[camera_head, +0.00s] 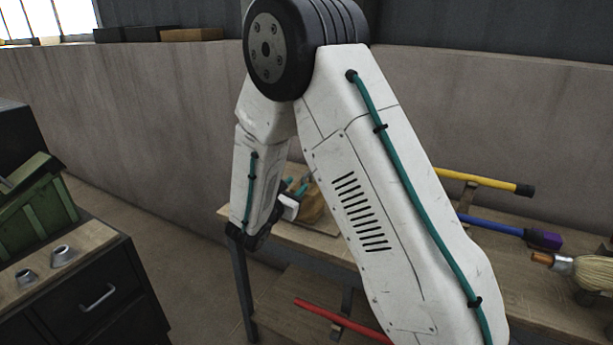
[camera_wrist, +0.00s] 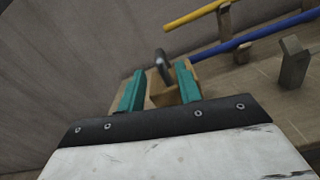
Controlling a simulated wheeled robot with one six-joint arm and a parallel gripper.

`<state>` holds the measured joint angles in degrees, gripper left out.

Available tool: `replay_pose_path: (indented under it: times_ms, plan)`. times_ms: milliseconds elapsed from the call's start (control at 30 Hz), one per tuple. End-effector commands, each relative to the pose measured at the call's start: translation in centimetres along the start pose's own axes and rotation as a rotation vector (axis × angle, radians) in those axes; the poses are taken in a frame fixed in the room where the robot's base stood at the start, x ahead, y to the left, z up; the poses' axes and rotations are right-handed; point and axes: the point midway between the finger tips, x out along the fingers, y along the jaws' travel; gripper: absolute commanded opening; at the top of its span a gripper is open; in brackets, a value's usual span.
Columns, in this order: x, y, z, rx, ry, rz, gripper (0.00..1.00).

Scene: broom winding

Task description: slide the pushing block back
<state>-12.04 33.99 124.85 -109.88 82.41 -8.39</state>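A tan wooden block (camera_wrist: 163,97) with a dark curved metal piece (camera_wrist: 162,66) rising from it shows between and beyond my fingertips in the wrist view. I take it to be the pushing block. My gripper (camera_wrist: 158,84) has its two teal fingers spread apart, with a visible gap beside the left finger. Whether the right finger touches the block I cannot tell. In the head view the wooden block (camera_head: 316,208) sits at the left end of the workbench (camera_head: 268,228), partly hidden by my arm. The teal fingers show small beside it.
A yellow-handled rod (camera_head: 487,181) and a blue rod (camera_head: 492,226) lie on wooden supports along the bench. A brush (camera_head: 592,270) lies at the right. A red rod (camera_head: 340,320) is below. A dark cabinet (camera_head: 95,295) with a green crate (camera_head: 38,205) stands left. A concrete wall runs behind.

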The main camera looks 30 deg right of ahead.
Motion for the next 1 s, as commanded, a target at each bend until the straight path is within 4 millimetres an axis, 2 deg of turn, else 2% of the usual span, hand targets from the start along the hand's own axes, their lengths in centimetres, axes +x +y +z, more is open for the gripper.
replay_pose_path:
  times_ms: [500, 867, 900, 1000]
  plan:
    - [6.9, 0.1, -0.2, -0.004, 0.000, 0.004, 0.34]
    - [7.7, 0.1, -0.1, -0.004, -0.001, 0.005, 0.34]
    - [7.7, 0.1, -0.1, -0.004, -0.001, 0.005, 0.29]
    - [7.7, 0.1, -0.1, -0.004, -0.001, 0.005, 0.01]
